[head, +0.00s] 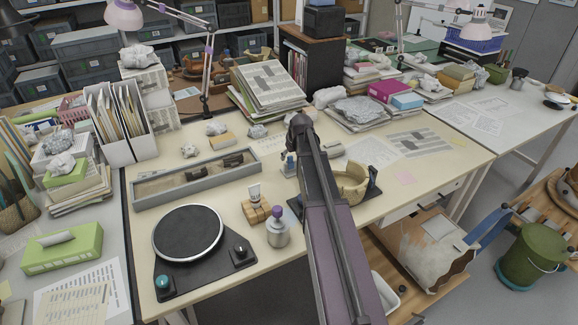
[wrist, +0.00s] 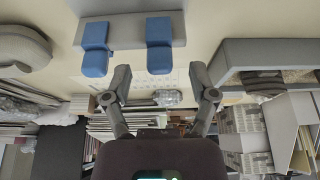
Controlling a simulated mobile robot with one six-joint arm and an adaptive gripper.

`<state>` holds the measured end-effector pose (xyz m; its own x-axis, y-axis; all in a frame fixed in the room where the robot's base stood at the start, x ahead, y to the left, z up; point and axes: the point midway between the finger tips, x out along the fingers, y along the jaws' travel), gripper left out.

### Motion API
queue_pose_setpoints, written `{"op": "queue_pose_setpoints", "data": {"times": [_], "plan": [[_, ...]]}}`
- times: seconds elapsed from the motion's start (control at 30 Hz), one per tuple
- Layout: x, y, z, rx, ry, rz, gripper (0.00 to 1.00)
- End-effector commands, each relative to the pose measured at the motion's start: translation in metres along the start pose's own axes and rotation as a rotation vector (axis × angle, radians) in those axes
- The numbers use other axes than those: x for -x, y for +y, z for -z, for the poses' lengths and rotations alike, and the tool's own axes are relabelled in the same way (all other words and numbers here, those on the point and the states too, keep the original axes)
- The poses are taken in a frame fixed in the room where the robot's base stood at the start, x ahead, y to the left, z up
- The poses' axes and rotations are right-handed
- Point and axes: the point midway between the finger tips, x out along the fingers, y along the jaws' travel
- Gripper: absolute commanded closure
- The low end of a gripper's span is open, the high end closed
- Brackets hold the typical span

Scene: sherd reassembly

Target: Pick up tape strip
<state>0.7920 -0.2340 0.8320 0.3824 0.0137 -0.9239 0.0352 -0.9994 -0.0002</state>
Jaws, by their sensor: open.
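In the wrist view, which looks upside down, two blue pieces hang over a grey bar (wrist: 125,35); they look like tape strips. One blue piece (wrist: 95,60) is left of the other blue piece (wrist: 159,57). My gripper (wrist: 158,80) is open and empty, its fingers spread apart, with the right-hand blue piece just beyond the gap between them. The fingers appear clear of both pieces. In the head view my arm reaches over the table and hides the gripper and most of the bar; a small bluish part (head: 290,160) shows left of the arm.
A long grey tray (head: 197,178) with dark sherds lies left of the arm. A tan bowl (head: 350,184) stands right of it. A turntable (head: 188,234), a jar (head: 277,234) and a wooden block (head: 256,211) stand nearer the front. Paper stacks (head: 268,88) stand behind.

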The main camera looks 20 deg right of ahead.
Motion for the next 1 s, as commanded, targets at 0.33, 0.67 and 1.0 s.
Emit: {"op": "queue_pose_setpoints", "data": {"times": [0.33, 0.67, 1.0], "plan": [[-0.0148, 0.0004, -0.0002, 0.000, 0.000, 0.000, 0.26], [-0.0142, 0.0009, -0.0002, -0.001, 0.000, -0.001, 0.26], [-0.0142, 0.0012, -0.0003, -0.001, 0.000, -0.001, 0.60]]}}
